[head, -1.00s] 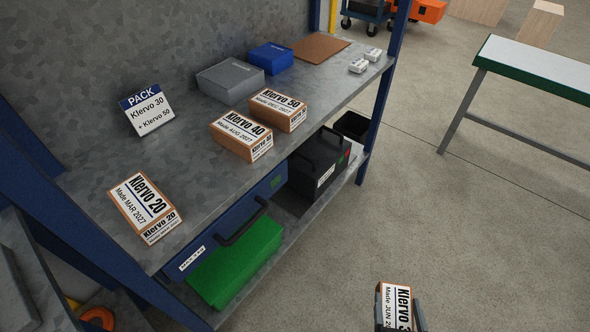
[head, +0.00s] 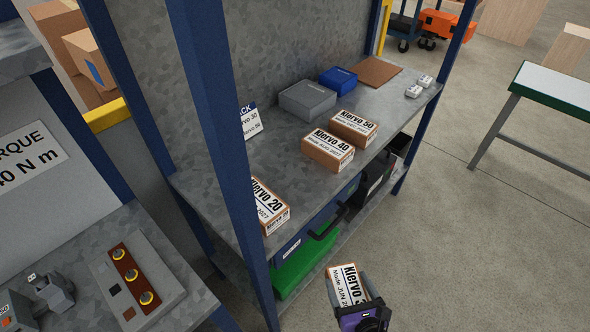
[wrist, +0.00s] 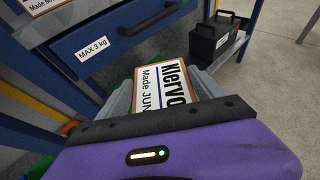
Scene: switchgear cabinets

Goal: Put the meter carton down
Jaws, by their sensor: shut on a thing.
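My gripper (head: 356,299) is shut on a meter carton (head: 346,282), a brown box with a white label reading "Klervo" and "Made JUN". The number on it is partly cut off by the gripper. I hold it in the air over the floor, in front of the shelf unit. In the wrist view the carton (wrist: 168,76) sticks out beyond the purple gripper body, near a blue drawer front (wrist: 120,36). The grey metal shelf (head: 290,160) carries Klervo 20 (head: 268,208), Klervo 40 (head: 327,150) and Klervo 50 (head: 353,128) cartons. A PACK sign (head: 251,124) is partly hidden by a blue post.
The blue post (head: 225,130) stands at the shelf's near left corner. A grey box (head: 307,100), blue box (head: 338,79), brown board (head: 379,71) and two small white items sit at the shelf's far end. A second bench (head: 150,275) stands left. Bare shelf lies between cartons 20 and 40.

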